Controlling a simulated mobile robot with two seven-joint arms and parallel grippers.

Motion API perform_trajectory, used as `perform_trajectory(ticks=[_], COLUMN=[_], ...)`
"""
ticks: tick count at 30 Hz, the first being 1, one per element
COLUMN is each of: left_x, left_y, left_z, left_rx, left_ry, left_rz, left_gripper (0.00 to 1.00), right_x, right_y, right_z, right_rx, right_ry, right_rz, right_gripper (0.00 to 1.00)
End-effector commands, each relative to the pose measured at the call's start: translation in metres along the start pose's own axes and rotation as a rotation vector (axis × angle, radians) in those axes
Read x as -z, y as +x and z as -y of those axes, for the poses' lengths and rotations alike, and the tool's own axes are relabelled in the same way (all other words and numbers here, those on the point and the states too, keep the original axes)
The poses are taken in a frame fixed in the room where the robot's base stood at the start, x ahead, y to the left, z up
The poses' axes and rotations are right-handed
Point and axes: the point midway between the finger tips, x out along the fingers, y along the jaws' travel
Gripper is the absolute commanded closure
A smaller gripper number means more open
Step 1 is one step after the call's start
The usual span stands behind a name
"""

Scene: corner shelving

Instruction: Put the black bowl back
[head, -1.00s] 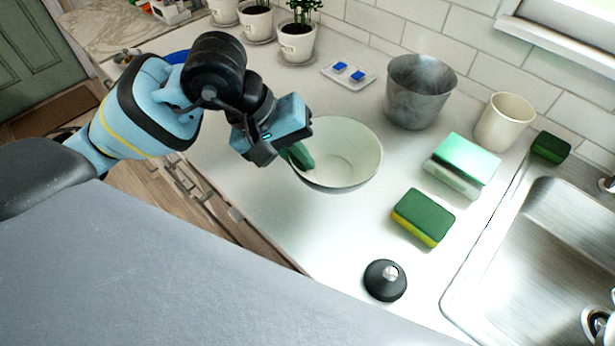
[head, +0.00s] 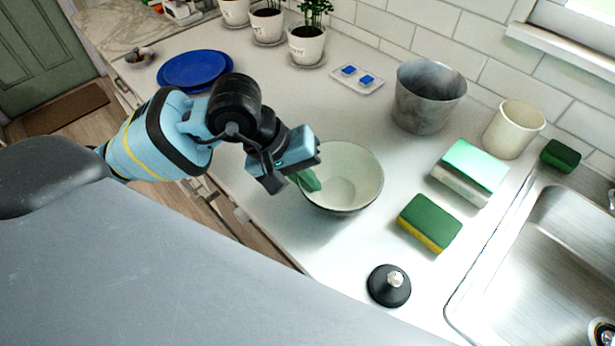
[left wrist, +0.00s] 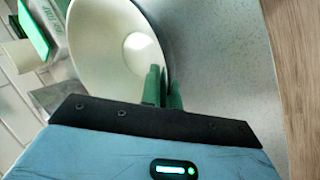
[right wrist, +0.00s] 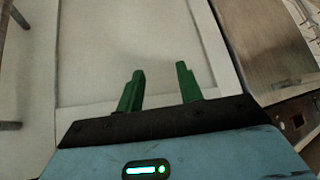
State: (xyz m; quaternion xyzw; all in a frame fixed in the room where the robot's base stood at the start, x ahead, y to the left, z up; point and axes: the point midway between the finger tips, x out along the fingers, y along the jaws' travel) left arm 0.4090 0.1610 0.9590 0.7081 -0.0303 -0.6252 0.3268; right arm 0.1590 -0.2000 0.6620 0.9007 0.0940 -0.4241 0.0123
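The black bowl (head: 345,181) has a pale inside and a dark outside, and is over the middle of the counter in the head view. It also shows in the left wrist view (left wrist: 105,45). My left gripper (head: 307,179) is at the bowl's left rim. In the left wrist view its green fingers (left wrist: 162,88) are close together with the rim between them. I cannot tell whether the bowl's base touches the counter. My right gripper (right wrist: 158,88) is open and empty, facing a pale panel, and is not in the head view.
Blue plates (head: 195,70) lie at the counter's left. A grey metal pot (head: 428,98), a cream cup (head: 514,130), a green-topped box (head: 470,172), a sponge (head: 430,222) and a black lid (head: 388,286) stand right of the bowl. The sink (head: 545,270) is at right. Potted plants (head: 307,45) line the back.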

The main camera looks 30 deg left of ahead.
Motion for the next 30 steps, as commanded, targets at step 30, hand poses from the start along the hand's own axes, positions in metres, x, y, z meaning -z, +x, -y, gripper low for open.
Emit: perform_trajectory(ticks=[30], left_x=[0.001], left_y=[-0.067], left_z=[0.000], left_rx=[0.001], left_ry=[0.000], left_rz=[-0.005], left_gripper=[0.75], right_x=[-0.005], right_y=[0.001], right_z=[0.001], right_rx=[0.000], right_ry=[0.005], right_rz=[0.010], right_gripper=[0.64])
